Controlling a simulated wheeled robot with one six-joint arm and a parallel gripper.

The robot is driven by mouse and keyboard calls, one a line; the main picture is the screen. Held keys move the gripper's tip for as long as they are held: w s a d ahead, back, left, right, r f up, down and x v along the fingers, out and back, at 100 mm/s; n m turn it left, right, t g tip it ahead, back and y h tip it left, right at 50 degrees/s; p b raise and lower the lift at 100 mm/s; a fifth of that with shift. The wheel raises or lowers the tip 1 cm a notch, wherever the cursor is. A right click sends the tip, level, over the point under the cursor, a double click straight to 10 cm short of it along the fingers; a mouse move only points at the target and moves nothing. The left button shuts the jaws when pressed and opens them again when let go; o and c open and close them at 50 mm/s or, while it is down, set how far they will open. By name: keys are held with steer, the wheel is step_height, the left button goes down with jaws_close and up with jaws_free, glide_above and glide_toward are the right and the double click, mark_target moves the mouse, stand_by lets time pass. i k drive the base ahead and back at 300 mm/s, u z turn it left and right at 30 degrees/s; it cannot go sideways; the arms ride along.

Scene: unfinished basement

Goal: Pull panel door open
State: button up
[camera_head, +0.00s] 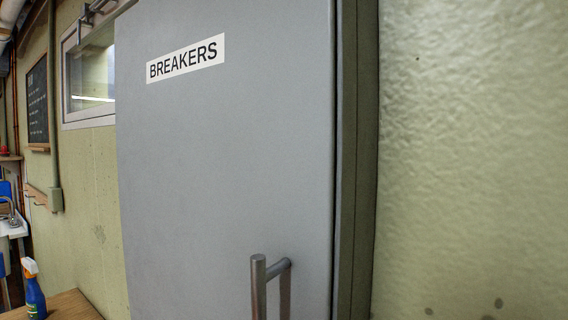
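The panel door (215,150) is a flat grey metal door with a white label reading "BREAKERS" (186,58) near its top. It fills the middle of the head view and its lower edge is out of frame. A bar handle (259,288) stands out from the door's lower right part; its lower end is cut off by the frame. The door's right edge meets a dark greenish frame (358,160), and I cannot tell whether it is fully closed. My gripper is not in view.
A wooden surface (70,307) with a blue spray bottle (35,297) stands at the lower left. Behind are a small window (92,80), a vertical conduit (53,120), a blackboard (37,103) and a sink area (13,225). A bare pale green wall (470,160) fills the right.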

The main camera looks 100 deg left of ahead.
mark_target(225, 109)
steer(key=k, duration=1.3)
steer(key=z, duration=0.6)
steer(key=i, duration=1.1)
steer(key=u, duration=3.95)
